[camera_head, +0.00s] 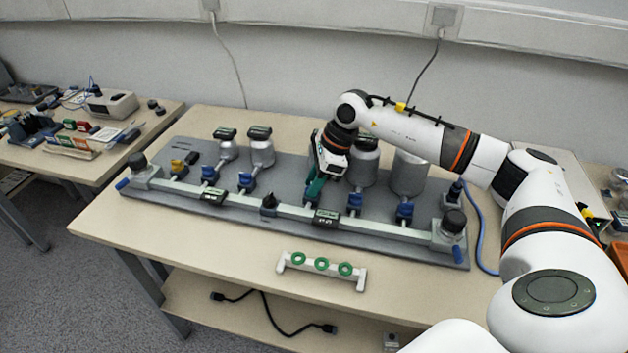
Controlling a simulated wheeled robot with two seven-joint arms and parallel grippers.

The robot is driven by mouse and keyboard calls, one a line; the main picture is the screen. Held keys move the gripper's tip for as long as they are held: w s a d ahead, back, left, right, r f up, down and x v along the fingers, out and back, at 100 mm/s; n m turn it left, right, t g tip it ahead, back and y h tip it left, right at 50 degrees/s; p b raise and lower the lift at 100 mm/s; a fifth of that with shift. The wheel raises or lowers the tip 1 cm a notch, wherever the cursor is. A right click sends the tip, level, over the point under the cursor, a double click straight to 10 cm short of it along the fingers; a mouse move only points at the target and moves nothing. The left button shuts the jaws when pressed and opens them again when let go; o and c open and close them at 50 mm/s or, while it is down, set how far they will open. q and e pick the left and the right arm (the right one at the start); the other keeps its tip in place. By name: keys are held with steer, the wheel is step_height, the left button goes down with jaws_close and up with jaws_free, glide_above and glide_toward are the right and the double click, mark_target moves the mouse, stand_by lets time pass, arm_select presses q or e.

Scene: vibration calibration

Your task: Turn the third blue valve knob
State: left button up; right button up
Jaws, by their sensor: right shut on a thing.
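A grey test rig (250,215) with a row of small blue valve knobs lies on the wooden table. From the left, the first blue knob (209,174) and the second blue knob (246,181) are in clear view. My right gripper (313,192), with green fingers, points down at the third place in the row and is shut there. The third blue knob is hidden by the fingers. Further right are the fourth blue knob (355,202) and the fifth blue knob (404,210). My left gripper is not in view.
Silver canisters (262,150) with dark gauges stand behind the knobs. A white rail (290,211) with black displays runs in front. A small white stand with green rings (322,265) sits near the front edge. A cluttered side table (75,165) stands at left.

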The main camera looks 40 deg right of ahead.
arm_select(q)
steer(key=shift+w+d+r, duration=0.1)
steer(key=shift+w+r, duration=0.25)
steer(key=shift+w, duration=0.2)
arm_select(e)
steer(key=shift+m+t+h, duration=0.6)
steer(key=shift+m, duration=1.4)
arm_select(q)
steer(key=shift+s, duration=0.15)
arm_select(e)
steer(key=o, duration=1)
steer(key=shift+c, duration=0.2)
steer(key=shift+s, duration=0.1)
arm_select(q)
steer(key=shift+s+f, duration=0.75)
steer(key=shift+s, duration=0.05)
arm_select(e)
steer(key=v, duration=1.2)
